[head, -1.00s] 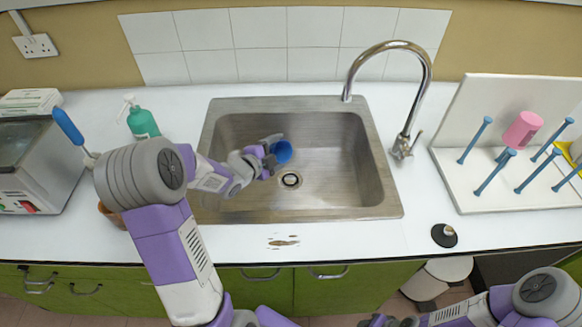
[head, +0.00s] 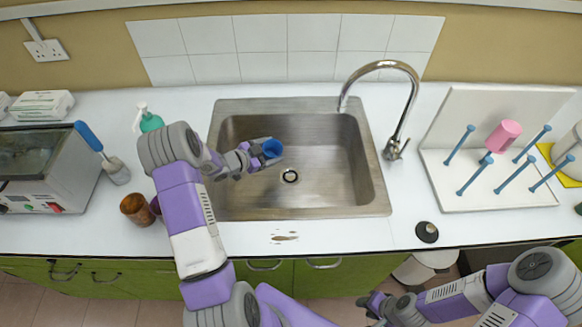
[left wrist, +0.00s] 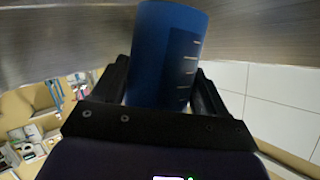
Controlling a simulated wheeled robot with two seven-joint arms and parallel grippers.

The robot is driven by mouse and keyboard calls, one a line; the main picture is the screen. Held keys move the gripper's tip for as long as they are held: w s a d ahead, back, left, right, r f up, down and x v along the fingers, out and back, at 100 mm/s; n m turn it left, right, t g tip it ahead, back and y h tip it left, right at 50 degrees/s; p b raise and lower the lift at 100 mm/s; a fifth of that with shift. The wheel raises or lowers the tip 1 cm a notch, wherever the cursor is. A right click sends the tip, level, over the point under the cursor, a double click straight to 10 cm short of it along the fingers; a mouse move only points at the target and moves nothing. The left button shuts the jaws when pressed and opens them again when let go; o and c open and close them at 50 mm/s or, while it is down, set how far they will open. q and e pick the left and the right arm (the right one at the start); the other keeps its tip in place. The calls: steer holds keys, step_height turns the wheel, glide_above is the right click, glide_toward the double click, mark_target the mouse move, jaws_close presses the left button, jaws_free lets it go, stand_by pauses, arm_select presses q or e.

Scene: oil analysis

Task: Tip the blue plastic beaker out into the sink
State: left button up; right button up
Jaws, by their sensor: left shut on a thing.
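A chrome tap (head: 392,66) arches at the sink's back right. A drying rack (head: 490,190) with blue pegs and a pink beaker (head: 503,136) stands right. A green soap bottle (head: 151,122), brown beaker (head: 137,209) and boxy machine (head: 50,170) are left. A black stopper (head: 427,232) lies at front.

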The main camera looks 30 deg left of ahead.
mark_target(265, 144)
arm_select(q)
steer(key=shift+w+a+f+n+h+p, duration=0.2)
steer(key=shift+a+n+h+p, duration=0.15)
steer(key=shift+a+n, duration=0.2)
steer(key=shift+w+a+r+n+h+p, duration=0.1)
steer(key=shift+a+r+n+h+p, duration=0.1)
steer(key=shift+a+r+n+p, duration=0.35)
steer(key=shift+w+a+r+n+h+p, duration=0.1)
steer(key=shift+a+r+n+h+p, duration=0.1)
steer(key=shift+r+p, duration=0.5)
